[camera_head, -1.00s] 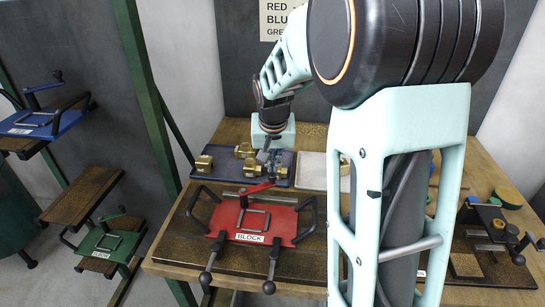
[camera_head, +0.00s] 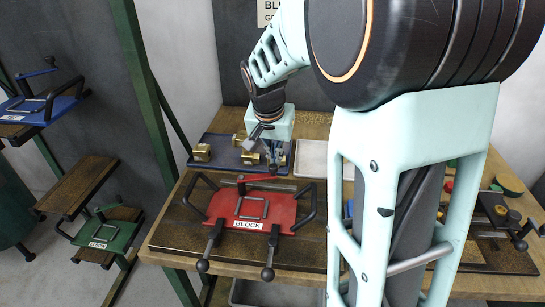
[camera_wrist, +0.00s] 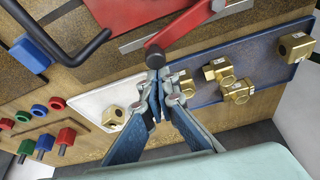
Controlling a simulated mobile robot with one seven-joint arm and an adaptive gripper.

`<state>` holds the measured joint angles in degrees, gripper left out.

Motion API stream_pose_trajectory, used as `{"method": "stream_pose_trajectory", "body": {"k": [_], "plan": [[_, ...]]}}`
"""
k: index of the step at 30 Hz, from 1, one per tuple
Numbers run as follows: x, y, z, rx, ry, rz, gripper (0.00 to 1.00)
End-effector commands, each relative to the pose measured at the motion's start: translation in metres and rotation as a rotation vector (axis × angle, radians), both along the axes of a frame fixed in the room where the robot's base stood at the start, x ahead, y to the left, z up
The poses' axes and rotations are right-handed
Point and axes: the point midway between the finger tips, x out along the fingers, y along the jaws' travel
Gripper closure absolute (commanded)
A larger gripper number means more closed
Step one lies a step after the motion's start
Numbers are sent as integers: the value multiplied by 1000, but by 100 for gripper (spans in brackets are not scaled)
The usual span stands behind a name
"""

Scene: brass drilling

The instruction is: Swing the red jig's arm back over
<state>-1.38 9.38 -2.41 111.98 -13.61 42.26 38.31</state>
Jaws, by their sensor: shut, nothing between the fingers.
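The red jig (camera_head: 282,212), labelled BLOCK, lies on a dark board on the wooden bench, with a raised frame on its plate and black handles at its sides.
A blue tray (camera_head: 222,142) with several brass blocks and a pale tray (camera_head: 311,158) lie behind the jig. A black fixture (camera_head: 494,213) stands at the right. Blue (camera_head: 36,108) and green (camera_head: 107,236) jigs sit on shelves at the left. My arm hides the bench's middle right.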

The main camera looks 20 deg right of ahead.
Motion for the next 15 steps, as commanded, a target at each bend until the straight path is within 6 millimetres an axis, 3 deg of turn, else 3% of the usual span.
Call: {"method": "stream_pose_trajectory", "body": {"k": [15], "plan": [[-45, 10, -3, -1, 1, -486, 100]]}}
